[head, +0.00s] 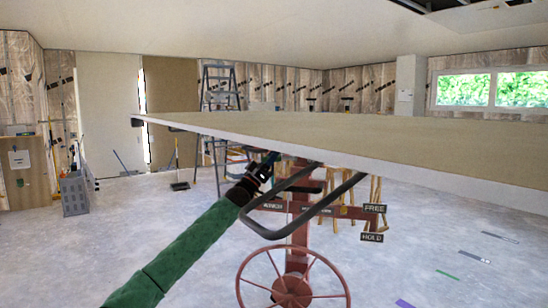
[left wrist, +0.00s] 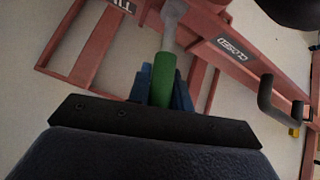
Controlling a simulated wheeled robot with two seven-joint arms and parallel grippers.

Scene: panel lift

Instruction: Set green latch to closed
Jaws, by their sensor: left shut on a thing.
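The green latch (left wrist: 163,76) shows in the left wrist view as a green grip on a grey lever, which runs up to a red beam of the panel lift. My left gripper (head: 270,160) has its blue fingers on both sides of the green grip and is shut on it. A CLOSED label (left wrist: 231,48) is on the red beam, to the right of the lever. In the head view the gripper is just under the panel's edge, and the latch cannot be made out there. My right gripper is in neither view.
A large panel (head: 380,140) lies on the red lift (head: 299,225), close above my left gripper. Black bent handles (head: 320,205) and a red wheel (head: 292,285) stand right of my arm. A stepladder (head: 219,95) is behind. The floor at left is mostly clear.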

